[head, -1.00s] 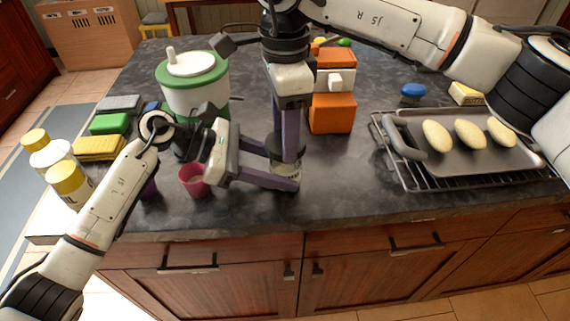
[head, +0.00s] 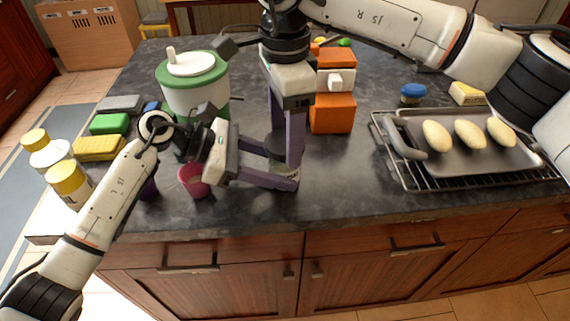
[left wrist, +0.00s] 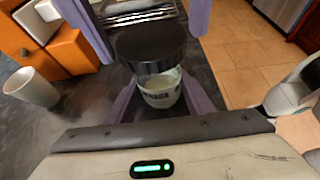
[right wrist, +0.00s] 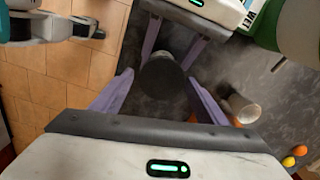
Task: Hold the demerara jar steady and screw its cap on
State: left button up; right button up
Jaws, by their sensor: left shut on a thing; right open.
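The demerara jar (left wrist: 160,92) is a small pale jar with a dark label, upright at the counter's front edge. Its dark round cap (left wrist: 152,50) sits on top of it in the left wrist view; whether the threads are fully engaged cannot be told. My left gripper (head: 284,172) is shut on the jar from the left, one finger on each side. My right gripper (head: 284,150) comes down from above and is open, its fingers apart on either side of the cap (right wrist: 163,82). In the head view the fingers partly hide jar and cap.
A pink cup (head: 194,181) stands beside my left gripper. A tray with pale loaves (head: 470,158) sits on a rack at right. A pale cup (right wrist: 240,106) stands near the jar.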

jog(key=n, duration=0.5)
jog(key=shift+n, duration=0.4)
jog(key=n, duration=1.4)
